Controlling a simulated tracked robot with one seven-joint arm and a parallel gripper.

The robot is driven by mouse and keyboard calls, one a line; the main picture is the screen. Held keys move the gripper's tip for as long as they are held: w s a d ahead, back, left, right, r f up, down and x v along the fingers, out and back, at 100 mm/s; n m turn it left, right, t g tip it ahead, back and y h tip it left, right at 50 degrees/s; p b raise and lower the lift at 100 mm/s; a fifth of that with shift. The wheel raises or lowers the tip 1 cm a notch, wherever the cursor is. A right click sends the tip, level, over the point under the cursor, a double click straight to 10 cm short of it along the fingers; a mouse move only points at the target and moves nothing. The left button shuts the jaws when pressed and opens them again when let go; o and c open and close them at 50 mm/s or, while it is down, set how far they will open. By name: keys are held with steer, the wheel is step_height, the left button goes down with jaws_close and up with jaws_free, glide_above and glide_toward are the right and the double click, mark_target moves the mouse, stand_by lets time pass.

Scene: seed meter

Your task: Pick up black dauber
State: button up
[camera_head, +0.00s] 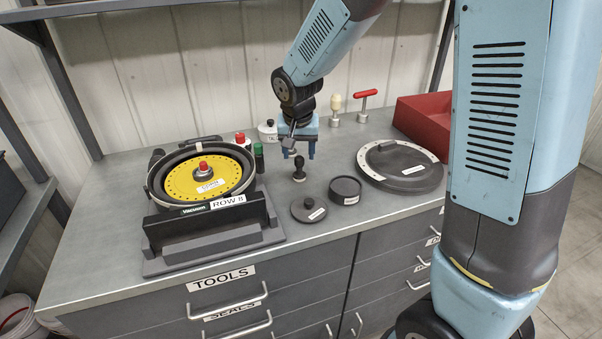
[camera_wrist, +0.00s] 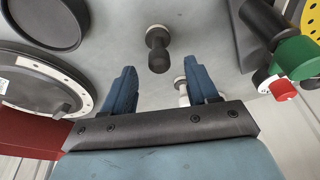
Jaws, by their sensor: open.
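The black dauber (camera_head: 299,172) stands upright on the grey bench, a small knobbed handle on a round foot. It also shows in the wrist view (camera_wrist: 158,52), seen from above, beyond the fingertips and roughly between their lines. My gripper (camera_head: 298,154) is open and empty, pointing down, with its blue fingers just above the dauber in the head view. In the wrist view my gripper (camera_wrist: 160,72) has its two fingers spread wide apart. No contact with the dauber is visible.
A black dish (camera_head: 345,186), a small lid (camera_head: 305,214) and a large round cover (camera_head: 400,157) lie right. A red tray (camera_head: 425,124) is behind.

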mark_target(299, 157)
steer(key=shift+x, duration=2.1)
steer(key=shift+c, duration=0.4)
jaws_close()
